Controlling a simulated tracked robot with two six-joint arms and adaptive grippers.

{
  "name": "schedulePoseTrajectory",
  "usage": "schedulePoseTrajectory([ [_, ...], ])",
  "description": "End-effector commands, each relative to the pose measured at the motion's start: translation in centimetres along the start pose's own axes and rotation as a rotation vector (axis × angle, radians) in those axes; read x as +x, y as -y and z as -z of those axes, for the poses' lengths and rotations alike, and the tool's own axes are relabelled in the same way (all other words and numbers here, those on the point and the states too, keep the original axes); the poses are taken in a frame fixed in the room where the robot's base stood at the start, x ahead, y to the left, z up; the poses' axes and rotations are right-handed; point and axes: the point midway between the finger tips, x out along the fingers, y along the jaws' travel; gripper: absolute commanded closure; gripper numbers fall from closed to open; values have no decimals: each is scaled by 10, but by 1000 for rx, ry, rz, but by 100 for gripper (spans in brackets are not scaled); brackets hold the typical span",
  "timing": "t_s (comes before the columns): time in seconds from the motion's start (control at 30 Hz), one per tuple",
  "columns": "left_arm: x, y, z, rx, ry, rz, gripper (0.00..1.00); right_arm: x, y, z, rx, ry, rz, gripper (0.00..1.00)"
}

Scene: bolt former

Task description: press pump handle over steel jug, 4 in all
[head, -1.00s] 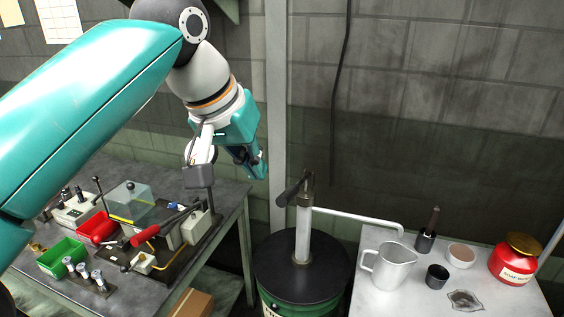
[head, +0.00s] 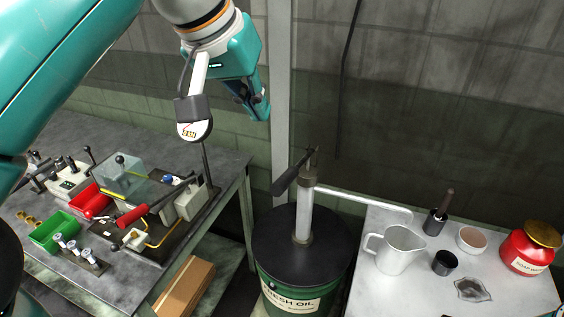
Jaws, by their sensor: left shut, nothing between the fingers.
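The pump (head: 304,215) stands upright on a dark green oil drum (head: 292,279) labelled "FRESH OIL". Its dark handle (head: 291,175) slopes down to the left from the top of the pump. A white spout pipe (head: 362,202) runs right from the pump and ends above the steel jug (head: 396,251), which stands on the light table. My left gripper (head: 262,112) is shut and empty. It hangs above and to the left of the pump handle, apart from it. My right gripper is not in view.
A workbench on the left holds a press with a red-gripped lever (head: 132,216), a green bin (head: 53,232) and a red bin (head: 91,200). A cardboard box (head: 184,288) sits below. A black cup (head: 445,262), bowl (head: 471,239) and red soap pot (head: 527,250) share the light table.

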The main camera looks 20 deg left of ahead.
Motion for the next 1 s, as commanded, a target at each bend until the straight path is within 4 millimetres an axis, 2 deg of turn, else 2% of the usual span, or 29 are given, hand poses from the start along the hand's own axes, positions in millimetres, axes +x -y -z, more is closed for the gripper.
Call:
schedulePoseTrajectory([
  [0.17, 17, 2, -2, -2, 2, 3, 100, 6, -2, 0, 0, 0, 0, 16],
  [0.27, 33, 2, -2, -3, 3, 4, 100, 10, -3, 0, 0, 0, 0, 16],
  [0.6, 103, 3, -2, -4, 3, 4, 100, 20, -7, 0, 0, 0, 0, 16],
  [0.8, 118, 2, -21, -3, -1, 2, 100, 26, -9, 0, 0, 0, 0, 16],
  [1.0, 126, 2, -28, -4, -1, 2, 100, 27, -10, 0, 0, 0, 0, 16],
])
